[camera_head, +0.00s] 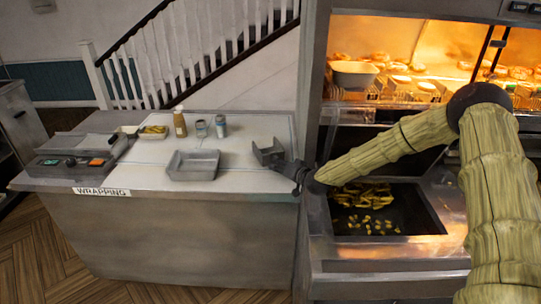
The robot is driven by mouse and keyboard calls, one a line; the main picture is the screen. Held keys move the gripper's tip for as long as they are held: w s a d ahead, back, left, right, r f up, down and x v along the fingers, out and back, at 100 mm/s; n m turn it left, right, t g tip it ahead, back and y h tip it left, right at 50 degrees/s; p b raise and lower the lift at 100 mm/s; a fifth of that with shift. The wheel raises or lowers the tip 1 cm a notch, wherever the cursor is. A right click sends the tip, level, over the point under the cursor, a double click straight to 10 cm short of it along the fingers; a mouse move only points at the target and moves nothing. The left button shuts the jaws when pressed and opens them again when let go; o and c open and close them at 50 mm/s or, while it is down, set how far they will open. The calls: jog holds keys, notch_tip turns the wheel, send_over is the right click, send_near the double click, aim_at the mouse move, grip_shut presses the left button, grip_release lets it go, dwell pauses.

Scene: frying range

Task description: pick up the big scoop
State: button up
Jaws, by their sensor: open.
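I cannot make out a clear big scoop with a handle. A grey open-topped box (194,165) sits on the white wrapping counter, left of my gripper; I cannot tell whether it is a tray or a scoop. A pale tub-shaped container (354,75) stands high at the heated cabinet, far from my gripper. My gripper (267,151) is open and looks empty, at the right side of the wrapping counter. My arm crosses in front of the cabinet and the chip bin and hides parts of both.
The dark chip bin (427,222) holds chips. On the wrapping counter (145,179) stand a brown bottle (180,122), two small jars (201,128) (221,126), a dish of yellow food (153,130) and a device with coloured buttons (72,168). The counter's front right is clear.

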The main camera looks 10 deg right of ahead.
jog(key=shift+w+f, duration=0.1)
jog(key=shift+w, duration=0.15)
jog(key=shift+s+r, duration=0.25)
jog(key=shift+r, duration=0.05)
jog(key=shift+w+f, duration=0.2)
jog(key=c, duration=0.5)
jog(key=shift+s+d+r, duration=0.1)
grip_shut()
jog(key=shift+r, duration=0.1)
